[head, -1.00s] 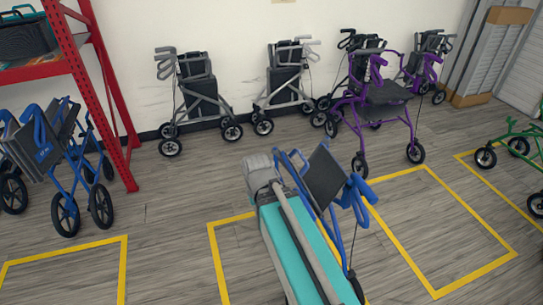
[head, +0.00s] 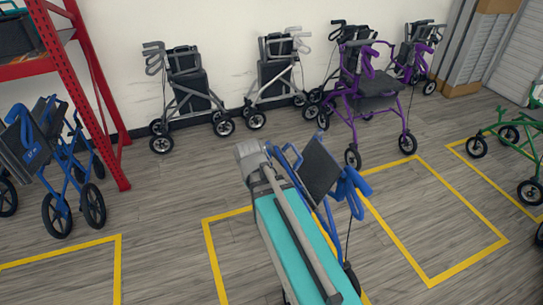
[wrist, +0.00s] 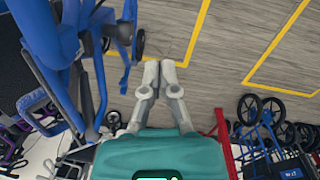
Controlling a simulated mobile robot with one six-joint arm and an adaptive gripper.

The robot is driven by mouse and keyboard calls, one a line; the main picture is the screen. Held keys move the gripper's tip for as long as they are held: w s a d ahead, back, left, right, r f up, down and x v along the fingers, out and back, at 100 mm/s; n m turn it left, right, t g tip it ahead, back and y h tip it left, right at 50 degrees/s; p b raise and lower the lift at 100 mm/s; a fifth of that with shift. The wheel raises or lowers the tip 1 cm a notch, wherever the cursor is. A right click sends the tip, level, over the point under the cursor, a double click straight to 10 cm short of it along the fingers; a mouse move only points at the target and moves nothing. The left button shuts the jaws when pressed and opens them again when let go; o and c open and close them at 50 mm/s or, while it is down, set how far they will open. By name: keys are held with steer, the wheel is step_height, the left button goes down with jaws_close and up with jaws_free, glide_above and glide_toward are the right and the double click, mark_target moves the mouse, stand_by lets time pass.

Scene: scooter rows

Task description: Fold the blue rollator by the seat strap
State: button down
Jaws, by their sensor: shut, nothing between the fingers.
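A blue rollator (head: 350,190) stands in the middle of the head view, with an upright dark panel and blue handles. My arm hides much of its left and lower parts. In the wrist view its blue frame (wrist: 62,45) fills the left side, close to my gripper. My gripper (wrist: 167,66) is shut and empty, pointing at the floor to the right of that frame and apart from it. I cannot make out the seat strap.
Folded-looking blue rollators (head: 60,165) stand at left by a red rack (head: 95,105). Grey rollators (head: 188,95) and a purple one (head: 370,95) line the wall. A green one (head: 515,150) is at right. Yellow-marked floor (head: 430,225) to the right is empty.

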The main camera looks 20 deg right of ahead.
steer(key=w+d+r+n+h, duration=0.1)
steer(key=w+r+n+h, duration=0.1)
steer(key=w+n, duration=0.6)
steer(key=w+d+r+n+h, duration=0.1)
steer(key=w+n+h, duration=0.4)
steer(key=w, duration=0.7)
steer(key=shift+d+r+n, duration=0.4)
steer(key=shift+r+n, duration=0.15)
steer(key=shift+n, duration=0.85)
steer(key=shift+d+f+b, duration=0.1)
steer(key=shift+f+b, duration=0.05)
steer(key=shift+b, duration=0.2)
steer(key=shift+d+r+b+x, duration=0.4)
steer(key=shift+b+x, duration=0.85)
steer(key=shift+x, duration=0.85)
steer(key=shift+d+r+b+x, duration=0.35)
steer(key=shift+b+x, duration=0.9)
steer(key=shift+x, duration=0.8)
steer(key=shift+d+r+b+x, duration=0.25)
steer(key=shift+d+b+x, duration=0.2)
steer(key=shift+b+x, duration=1.25)
steer(key=shift+w+d+f+p, duration=0.1)
steer(key=shift+d+f+p, duration=0.2)
steer(key=shift+p, duration=0.25)
